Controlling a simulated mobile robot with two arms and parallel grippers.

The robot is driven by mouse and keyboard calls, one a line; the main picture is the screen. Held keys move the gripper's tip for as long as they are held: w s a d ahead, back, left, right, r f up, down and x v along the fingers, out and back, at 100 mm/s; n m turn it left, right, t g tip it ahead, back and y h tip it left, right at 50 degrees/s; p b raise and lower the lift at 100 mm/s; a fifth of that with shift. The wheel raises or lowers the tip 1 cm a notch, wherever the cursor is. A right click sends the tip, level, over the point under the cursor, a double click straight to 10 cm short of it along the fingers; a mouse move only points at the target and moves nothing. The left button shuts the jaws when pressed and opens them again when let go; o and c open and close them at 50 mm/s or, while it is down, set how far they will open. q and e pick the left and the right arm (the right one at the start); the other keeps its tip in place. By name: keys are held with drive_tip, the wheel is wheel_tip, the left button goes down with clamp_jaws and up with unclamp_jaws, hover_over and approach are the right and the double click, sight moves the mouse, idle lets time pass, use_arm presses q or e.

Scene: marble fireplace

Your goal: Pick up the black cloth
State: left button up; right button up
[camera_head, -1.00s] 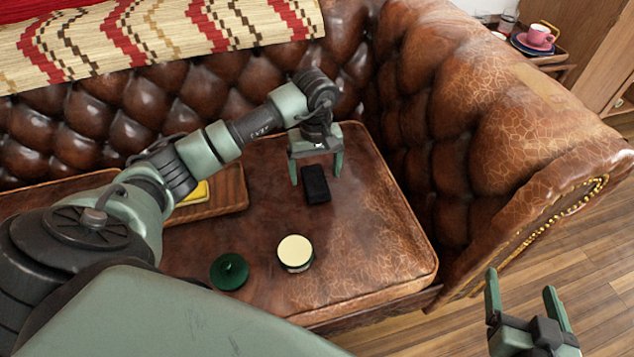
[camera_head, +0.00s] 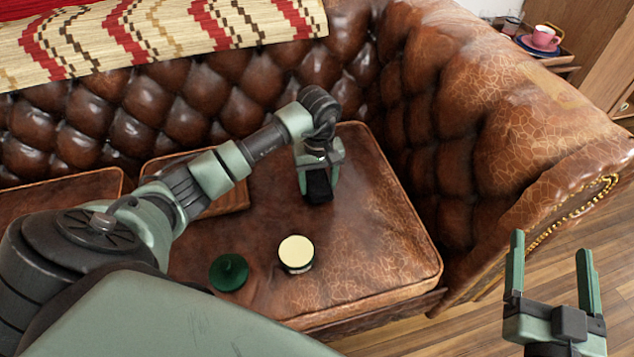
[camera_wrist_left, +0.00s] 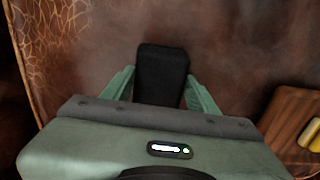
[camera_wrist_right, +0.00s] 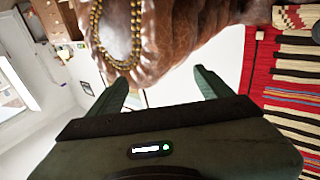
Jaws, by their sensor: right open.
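The black cloth (camera_head: 318,187) is a small dark folded block on the brown leather seat cushion. My left gripper (camera_head: 317,180) is down at it, with one green finger on each side. In the left wrist view the cloth (camera_wrist_left: 162,72) lies between the fingertips, which look close to or against its sides; whether they grip it is unclear. The cloth's near part is hidden by the gripper body. My right gripper (camera_head: 551,245) is open and empty over the wooden floor, right of the sofa.
A round tin with a cream lid (camera_head: 296,253) and a green round object (camera_head: 229,271) stand on the cushion. A wooden tray (camera_head: 232,196) is partly behind my left arm. The sofa's armrest (camera_head: 520,130) rises on the right. A pink cup (camera_head: 544,38) stands far right.

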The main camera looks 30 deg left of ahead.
use_arm(q)
drive_tip(key=c, duration=0.3)
drive_tip(key=shift+r, duration=0.5)
wheel_tip(320, 180, up, 9)
drive_tip(key=p, duration=0.2)
drive_tip(key=shift+w+f+p, duration=0.1)
drive_tip(key=shift+f+p, duration=0.1)
drive_tip(key=shift+p, duration=0.15)
wheel_tip(320, 180, up, 10)
drive_tip(key=p, duration=0.2)
hover_over(318, 182)
drive_tip(key=shift+r, duration=0.2)
use_arm(e)
drive_tip(key=s+d+f+g+h, duration=0.2)
drive_tip(key=s+d+f+g, duration=0.1)
drive_tip(key=s+f+g, duration=0.3)
drive_tip(key=s+d+f+g+h, duration=0.1)
drive_tip(key=s+d+f+g, duration=0.2)
drive_tip(key=s+f+g, duration=0.3)
wheel_tip(318, 182, down, 6)
drive_tip(key=shift+s+r+m+g+h, duration=0.3)
drive_tip(key=shift+s+h, duration=0.1)
drive_tip(key=shift+s, duration=0.1)
